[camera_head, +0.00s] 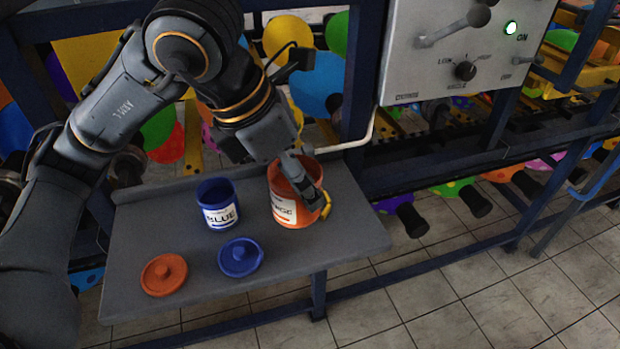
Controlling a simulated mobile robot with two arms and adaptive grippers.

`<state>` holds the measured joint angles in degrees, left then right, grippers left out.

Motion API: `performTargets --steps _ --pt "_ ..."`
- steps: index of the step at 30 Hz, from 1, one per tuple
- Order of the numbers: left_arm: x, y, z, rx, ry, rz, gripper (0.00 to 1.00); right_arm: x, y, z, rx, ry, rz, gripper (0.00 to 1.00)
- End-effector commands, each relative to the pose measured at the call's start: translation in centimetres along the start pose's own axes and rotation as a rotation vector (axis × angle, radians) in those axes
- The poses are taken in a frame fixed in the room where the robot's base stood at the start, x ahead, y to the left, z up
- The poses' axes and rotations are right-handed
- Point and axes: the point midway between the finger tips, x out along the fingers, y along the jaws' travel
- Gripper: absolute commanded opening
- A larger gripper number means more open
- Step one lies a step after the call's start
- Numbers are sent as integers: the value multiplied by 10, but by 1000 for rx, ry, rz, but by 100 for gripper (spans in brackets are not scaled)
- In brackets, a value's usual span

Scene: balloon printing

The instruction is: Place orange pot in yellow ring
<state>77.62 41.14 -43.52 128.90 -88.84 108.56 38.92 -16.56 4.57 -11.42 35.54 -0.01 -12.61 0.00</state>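The orange pot (290,212) stands upright and open on the right part of the grey shelf (190,272), with a white label that is partly readable. My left gripper (312,198) reaches down over the pot's right side, with a finger in front of its rim. A small yellow piece (327,205) shows at the fingertip. I cannot tell whether the fingers are closed on the pot's wall. No yellow ring can be made out clearly. My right gripper is not in view.
A blue pot (217,204) labelled BLUE stands left of the orange pot. An orange lid (164,274) and a blue lid (240,257) lie at the shelf's front. A control panel (455,50) and dark frame bars are at the right.

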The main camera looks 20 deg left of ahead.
Motion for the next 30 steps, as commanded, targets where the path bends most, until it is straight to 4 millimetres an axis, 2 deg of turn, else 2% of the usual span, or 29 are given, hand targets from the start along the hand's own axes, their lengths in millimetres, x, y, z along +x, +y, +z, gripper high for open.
performTargets --steps 1,3,6,8,9,12,15,18,23,27,30 --pt "6 11 5 -11 5 -4 26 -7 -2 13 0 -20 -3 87" --pt "16 25 12 -11 6 -3 26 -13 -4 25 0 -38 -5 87" --pt "32 46 21 -12 5 -3 26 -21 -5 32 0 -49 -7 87" --pt "42 58 26 -12 5 -1 26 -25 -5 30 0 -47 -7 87" --pt "53 62 25 -11 7 -2 26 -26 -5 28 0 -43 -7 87" --pt "72 74 26 -10 5 -1 26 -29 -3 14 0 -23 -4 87" --pt "87 82 26 -8 4 1 26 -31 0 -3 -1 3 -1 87" --pt "94 86 28 -6 0 0 26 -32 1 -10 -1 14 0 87" --pt "108 95 28 -7 4 0 26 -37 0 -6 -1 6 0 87" --pt "126 94 20 -7 3 0 26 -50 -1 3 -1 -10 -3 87" --pt "134 94 17 -5 1 1 26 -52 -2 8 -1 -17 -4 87"
